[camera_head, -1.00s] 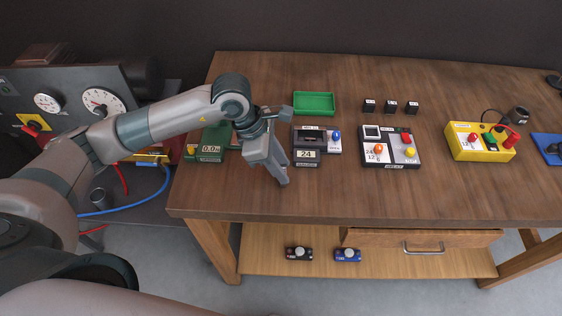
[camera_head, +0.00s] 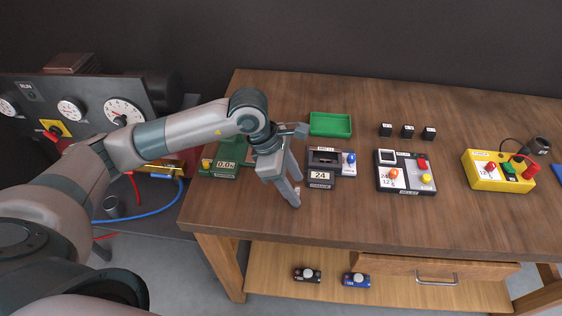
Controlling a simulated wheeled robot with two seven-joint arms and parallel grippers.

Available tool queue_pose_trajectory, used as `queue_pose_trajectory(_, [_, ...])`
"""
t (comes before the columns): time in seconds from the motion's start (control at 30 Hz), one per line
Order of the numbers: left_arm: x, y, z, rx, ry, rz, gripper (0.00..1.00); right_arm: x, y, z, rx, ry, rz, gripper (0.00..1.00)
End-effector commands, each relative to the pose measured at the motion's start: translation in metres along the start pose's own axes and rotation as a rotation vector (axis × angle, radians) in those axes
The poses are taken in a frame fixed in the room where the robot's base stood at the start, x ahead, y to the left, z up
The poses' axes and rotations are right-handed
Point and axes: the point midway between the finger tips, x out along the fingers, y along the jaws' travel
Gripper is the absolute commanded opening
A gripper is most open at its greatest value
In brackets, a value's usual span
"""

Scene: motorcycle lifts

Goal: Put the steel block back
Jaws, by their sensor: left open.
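My left gripper (camera_head: 297,192) is open above the front left of the wooden workbench (camera_head: 350,215), its two fingers pointing down and apart. A small pale spot shows between the fingertips; I cannot tell whether it is the steel block. No steel block can be made out for certain elsewhere. Just left of the gripper is a green device with a 0.0 display (camera_head: 227,165), partly hidden by the gripper and wrist. Just right is a dark device with a 24 display (camera_head: 320,177) and a blue knob. My right gripper is not in view.
A green tray (camera_head: 331,125) lies behind the 24 device. Three small black blocks (camera_head: 407,131) stand to its right. A black and white switch panel (camera_head: 405,172) and a yellow box (camera_head: 487,171) stand further right. The bench front is clear. A gauge panel (camera_head: 95,112) stands at left.

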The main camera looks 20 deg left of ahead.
Motion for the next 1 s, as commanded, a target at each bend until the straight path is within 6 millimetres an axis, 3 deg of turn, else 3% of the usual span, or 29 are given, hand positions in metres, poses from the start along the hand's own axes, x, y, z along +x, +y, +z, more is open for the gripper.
queue_pose_trajectory(0.6, [-0.096, 0.001, -0.001, 0.001, 0.001, 0.004, 0.5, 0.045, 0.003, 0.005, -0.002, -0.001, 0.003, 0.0])
queue_pose_trajectory(0.8, [-0.11, 0.0, -0.001, 0.001, 0.0, 0.0, 0.5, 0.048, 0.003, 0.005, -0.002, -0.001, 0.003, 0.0])
queue_pose_trajectory(1.0, [-0.112, 0.0, 0.0, 0.001, 0.001, 0.0, 0.5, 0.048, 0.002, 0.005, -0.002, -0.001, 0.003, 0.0])
